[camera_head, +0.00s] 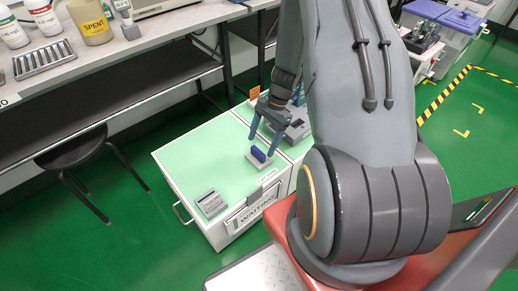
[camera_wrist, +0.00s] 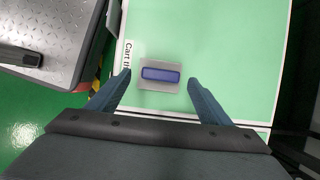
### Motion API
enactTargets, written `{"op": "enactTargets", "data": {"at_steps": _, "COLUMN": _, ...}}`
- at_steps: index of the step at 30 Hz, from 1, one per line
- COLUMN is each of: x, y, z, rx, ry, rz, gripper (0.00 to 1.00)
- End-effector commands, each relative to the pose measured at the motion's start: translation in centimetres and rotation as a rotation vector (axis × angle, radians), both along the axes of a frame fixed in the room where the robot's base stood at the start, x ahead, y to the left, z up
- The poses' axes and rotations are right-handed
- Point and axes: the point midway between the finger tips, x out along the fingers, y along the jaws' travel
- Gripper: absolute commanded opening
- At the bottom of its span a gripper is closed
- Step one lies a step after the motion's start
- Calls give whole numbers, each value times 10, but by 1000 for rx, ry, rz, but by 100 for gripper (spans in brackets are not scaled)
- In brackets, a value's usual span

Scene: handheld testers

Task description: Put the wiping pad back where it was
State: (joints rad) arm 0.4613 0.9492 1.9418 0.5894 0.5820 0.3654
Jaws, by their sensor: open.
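The wiping pad appears to be the small piece with a blue raised block (camera_head: 258,154) on a flat grey base (camera_head: 265,164). It lies on the pale green top of a white cabinet. In the wrist view the blue block (camera_wrist: 160,74) and grey base (camera_wrist: 160,87) lie between the fingers' directions. My gripper (camera_head: 261,146) is open, pointing down, with its two blue-grey fingers above and either side of the pad. The wrist view also shows the open fingers (camera_wrist: 158,78). I cannot tell whether they touch the pad.
A grey device (camera_head: 211,204) sits near the cabinet top's front left. Another grey device (camera_head: 297,130) stands behind and right of my gripper. A sign reading WAITING (camera_head: 257,205) is on the cabinet's front. The green top (camera_head: 195,160) left of the pad is clear. A black stool (camera_head: 75,150) stands left.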

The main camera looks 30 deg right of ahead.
Motion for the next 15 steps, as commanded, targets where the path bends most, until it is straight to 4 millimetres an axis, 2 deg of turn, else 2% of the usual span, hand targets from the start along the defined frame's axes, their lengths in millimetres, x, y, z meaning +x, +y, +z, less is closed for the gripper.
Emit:
{"op": "enactTargets", "data": {"at_steps": 1, "x": 2, "y": -5, "z": 12, "rx": -1, "ry": -4, "rz": -2, "gripper": 73}}
{"op": "enactTargets", "data": {"at_steps": 6, "x": 4, "y": -17, "z": 42, "rx": -2, "ry": -2, "rz": -2, "gripper": 73}}
{"op": "enactTargets", "data": {"at_steps": 15, "x": 6, "y": -24, "z": 69, "rx": -2, "ry": -4, "rz": 11, "gripper": 73}}
